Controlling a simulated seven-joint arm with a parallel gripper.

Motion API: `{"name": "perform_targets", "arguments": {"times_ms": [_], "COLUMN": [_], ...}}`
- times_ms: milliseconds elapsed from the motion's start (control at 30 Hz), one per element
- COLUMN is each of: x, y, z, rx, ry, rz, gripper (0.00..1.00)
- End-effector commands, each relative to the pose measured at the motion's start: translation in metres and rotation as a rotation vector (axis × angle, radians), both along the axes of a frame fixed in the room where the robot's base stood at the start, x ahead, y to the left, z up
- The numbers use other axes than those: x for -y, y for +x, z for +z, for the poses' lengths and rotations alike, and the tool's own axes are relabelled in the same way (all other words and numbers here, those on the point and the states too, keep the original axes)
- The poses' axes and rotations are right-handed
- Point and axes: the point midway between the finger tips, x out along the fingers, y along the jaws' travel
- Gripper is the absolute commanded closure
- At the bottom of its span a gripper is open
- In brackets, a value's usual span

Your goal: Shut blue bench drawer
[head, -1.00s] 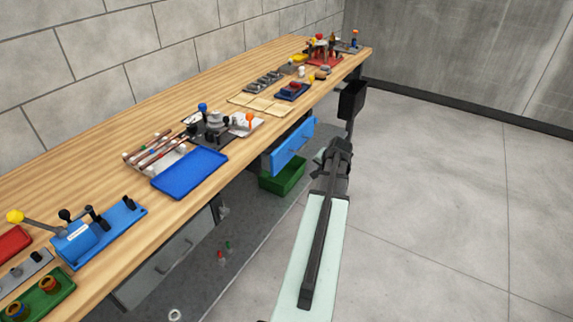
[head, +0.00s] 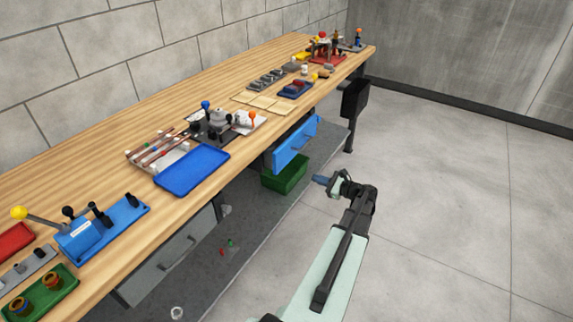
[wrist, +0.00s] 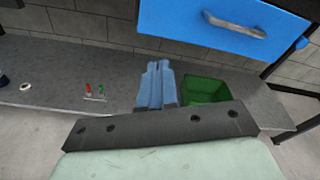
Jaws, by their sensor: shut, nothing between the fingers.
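The blue bench drawer (head: 297,146) hangs under the far part of the wooden bench (head: 110,128) in the head view. Its front stands out from the bench edge, so it looks partly open. In the wrist view the blue drawer front (wrist: 225,28) fills the top right, with a pale bar handle (wrist: 234,24). My gripper (head: 318,180) is in front of and below the drawer, apart from it. In the wrist view its blue fingers (wrist: 157,66) are together and empty, pointing under the drawer towards the shelf.
A green bin (head: 285,174) stands on the lower shelf (head: 240,226) below the drawer. A grey drawer (head: 172,258) is nearer on the left. A black box (head: 355,98) hangs at the bench's far end. Open floor (head: 440,210) lies to the right.

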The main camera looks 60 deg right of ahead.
Motion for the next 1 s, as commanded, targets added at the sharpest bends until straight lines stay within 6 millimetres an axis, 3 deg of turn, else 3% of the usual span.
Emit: {"name": "perform_targets", "arguments": {"times_ms": [100, 200, 567, 1000], "x": [-0.003, -0.007, -0.01, -0.01], "y": [0.002, 0.002, 0.009, 0.075], "z": [0.02, 0.027, 0.027, 0.027], "rx": [0.105, 0.141, 0.144, 0.142], "ry": [0.154, 0.256, 0.406, 0.403], "rz": [0.004, 0.017, 0.024, 0.026], "gripper": [1.0, 1.0, 1.0, 1.0]}}
